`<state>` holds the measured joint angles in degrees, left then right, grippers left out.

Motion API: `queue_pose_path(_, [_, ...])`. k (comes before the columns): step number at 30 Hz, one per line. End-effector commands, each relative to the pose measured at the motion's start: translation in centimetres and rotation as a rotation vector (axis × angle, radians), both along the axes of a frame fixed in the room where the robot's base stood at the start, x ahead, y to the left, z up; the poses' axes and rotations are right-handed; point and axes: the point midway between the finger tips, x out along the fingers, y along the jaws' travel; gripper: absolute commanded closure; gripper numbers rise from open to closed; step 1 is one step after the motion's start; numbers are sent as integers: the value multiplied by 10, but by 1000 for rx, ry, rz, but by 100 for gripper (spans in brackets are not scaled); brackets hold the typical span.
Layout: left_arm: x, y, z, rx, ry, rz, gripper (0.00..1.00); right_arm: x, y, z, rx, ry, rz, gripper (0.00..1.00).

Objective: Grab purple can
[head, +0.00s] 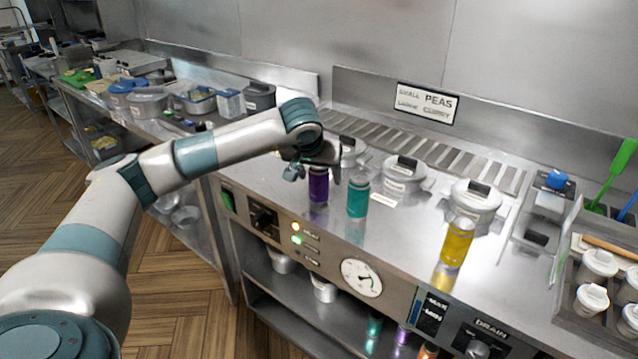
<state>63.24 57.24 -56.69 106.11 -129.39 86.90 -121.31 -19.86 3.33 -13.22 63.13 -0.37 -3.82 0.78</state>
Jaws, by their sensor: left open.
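The purple can (318,187) stands upright on the steel range top, near its front left edge. My left gripper (314,172) is open at the top of the can, with its fingers on either side of it as seen here. The gripper's body hides the can's upper end, and I cannot tell whether the fingers touch it. My right gripper is not in view.
A teal can (358,197) stands close to the right of the purple one. A yellow can (457,242) stands further right. Lidded pots (404,172) line the back. A utensil caddy (590,318) is at the far right. The range's front edge carries knobs and a gauge (361,278).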

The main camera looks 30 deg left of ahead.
Motion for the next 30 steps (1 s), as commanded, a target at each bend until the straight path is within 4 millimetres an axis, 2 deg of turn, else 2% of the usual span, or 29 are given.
queue_pose_path(5, [0,0,0,0,0,0,40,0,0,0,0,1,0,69])
queue_pose_path(11, [0,0,0,0,0,0,87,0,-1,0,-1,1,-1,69])
queue_pose_path(12, [0,0,1,0,-2,1,89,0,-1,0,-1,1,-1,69])
queue_pose_path(23, [1,0,7,-1,-3,1,89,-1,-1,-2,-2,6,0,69])
queue_pose_path(30, [1,0,35,-2,-7,0,89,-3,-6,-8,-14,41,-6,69])
